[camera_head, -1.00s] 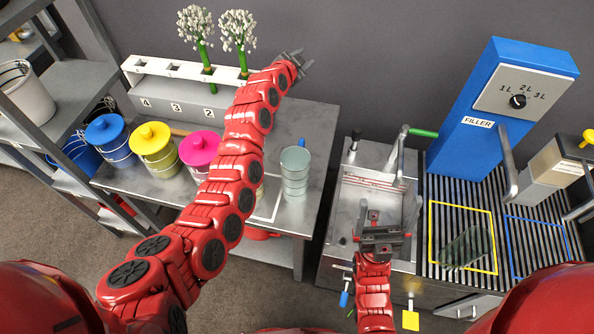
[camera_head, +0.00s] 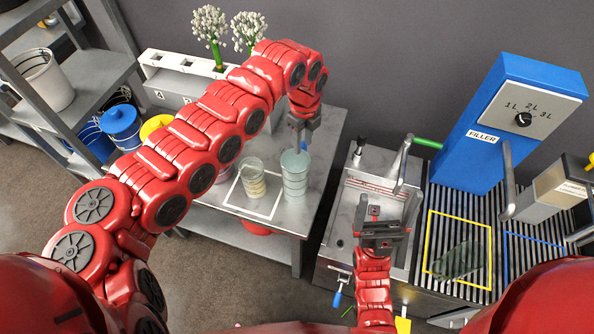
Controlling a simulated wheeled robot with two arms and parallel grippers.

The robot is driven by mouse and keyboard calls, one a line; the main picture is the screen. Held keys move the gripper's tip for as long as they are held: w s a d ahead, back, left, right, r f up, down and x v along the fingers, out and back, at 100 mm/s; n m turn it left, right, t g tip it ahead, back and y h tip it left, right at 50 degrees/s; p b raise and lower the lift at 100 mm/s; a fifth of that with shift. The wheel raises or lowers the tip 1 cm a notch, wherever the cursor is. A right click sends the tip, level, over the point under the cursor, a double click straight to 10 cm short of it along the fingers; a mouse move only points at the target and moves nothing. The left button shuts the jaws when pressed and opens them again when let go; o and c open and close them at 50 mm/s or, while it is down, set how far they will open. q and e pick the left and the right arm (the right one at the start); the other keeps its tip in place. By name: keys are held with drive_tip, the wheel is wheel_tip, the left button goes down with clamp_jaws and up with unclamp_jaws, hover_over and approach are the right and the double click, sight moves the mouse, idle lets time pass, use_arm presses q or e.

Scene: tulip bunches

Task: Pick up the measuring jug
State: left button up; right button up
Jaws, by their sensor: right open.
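A tall, ribbed grey-green translucent vessel (camera_head: 295,178), which looks like the measuring jug, stands upright on the metal table (camera_head: 325,150). My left gripper (camera_head: 302,138) points down just above its rim. Whether the fingers touch the rim or are apart I cannot tell. A second, smaller ribbed vessel (camera_head: 252,180) with pale, yellowish bands stands inside a white square outline left of it. My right gripper (camera_head: 383,240) is open and empty in front of the sink.
A blue filler (camera_head: 490,130) with a dial stands at the right. A dark green translucent thing (camera_head: 458,260) lies in a yellow outline on the slatted grate. Lidded pails, blue (camera_head: 121,127) and yellow (camera_head: 155,126), and white flowers (camera_head: 209,22) are beyond my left arm.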

sight(302, 162)
use_arm(q)
wheel_tip(302, 162, down, 10)
drive_tip(key=shift+f+p, duration=0.15)
drive_tip(key=shift+p, duration=1)
clamp_jaws()
drive_tip(key=shift+w, duration=0.1)
idle(0.6)
